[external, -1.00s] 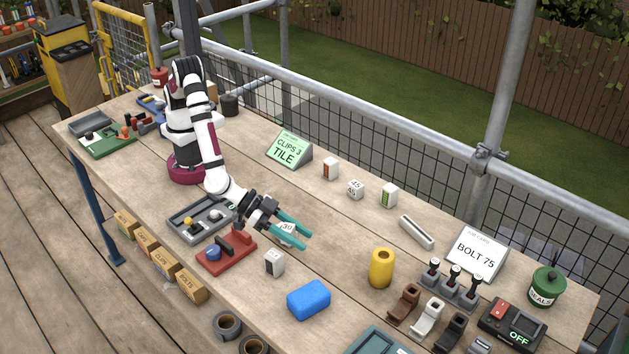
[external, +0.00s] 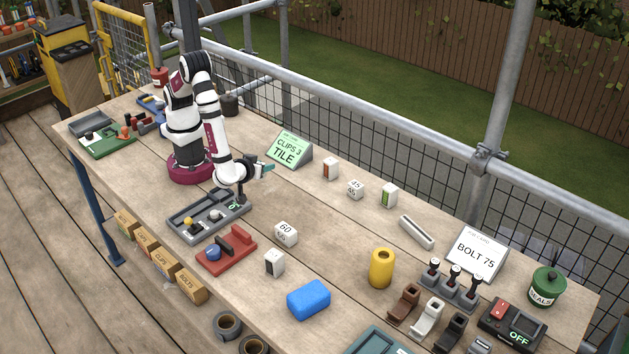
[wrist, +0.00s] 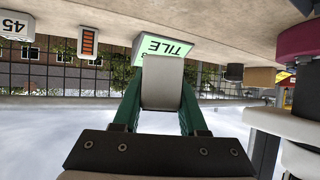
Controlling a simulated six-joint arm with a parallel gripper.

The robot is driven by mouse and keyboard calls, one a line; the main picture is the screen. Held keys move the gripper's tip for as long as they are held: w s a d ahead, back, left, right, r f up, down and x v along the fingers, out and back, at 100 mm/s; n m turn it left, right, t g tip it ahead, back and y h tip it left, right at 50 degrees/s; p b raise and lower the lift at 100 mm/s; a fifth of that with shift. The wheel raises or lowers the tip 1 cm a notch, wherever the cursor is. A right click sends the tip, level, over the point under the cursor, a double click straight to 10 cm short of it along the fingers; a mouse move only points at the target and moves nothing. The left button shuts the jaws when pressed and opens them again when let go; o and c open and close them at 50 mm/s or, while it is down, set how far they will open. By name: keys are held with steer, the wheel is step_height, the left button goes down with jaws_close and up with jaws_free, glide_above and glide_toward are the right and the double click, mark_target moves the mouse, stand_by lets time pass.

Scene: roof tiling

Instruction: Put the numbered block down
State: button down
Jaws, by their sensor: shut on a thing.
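A white block marked 60 (external: 286,233) rests on the workbench, apart from my gripper. My gripper (external: 264,167) is raised above the bench near the arm, behind and left of that block. In the wrist view, the two green fingers (wrist: 162,105) are shut on a pale grey thing (wrist: 162,82) with a plain face. No number shows on it, so I cannot tell what it is. The external view does not show it clearly. A second numbered block, marked 45 (external: 355,188), stands farther back; it also shows in the wrist view (wrist: 14,27).
A green card reading CLIPS 3 TILE (external: 288,150) stands behind my gripper. A grey control tray (external: 207,217) lies below it, with a red fixture (external: 226,252) in front. A blue block (external: 308,299) and yellow cylinder (external: 382,267) stand right. The bench between block and card is clear.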

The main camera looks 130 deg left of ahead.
steer(key=a+f, duration=0.1)
steer(key=a, duration=0.1)
steer(key=a+f, duration=0.1)
steer(key=a, duration=0.1)
steer(key=a+f, duration=0.1)
steer(key=a, duration=0.1)
steer(key=shift+w+a+f, duration=0.15)
steer(key=shift+f, duration=0.25)
steer(key=shift+a+f, duration=0.15)
steer(key=shift+f, duration=0.95)
steer(key=shift+a+f, duration=0.1)
steer(key=shift+f, duration=0.95)
steer(key=shift+f, duration=0.1)
steer(key=shift+c, duration=2.2)
jaws_free()
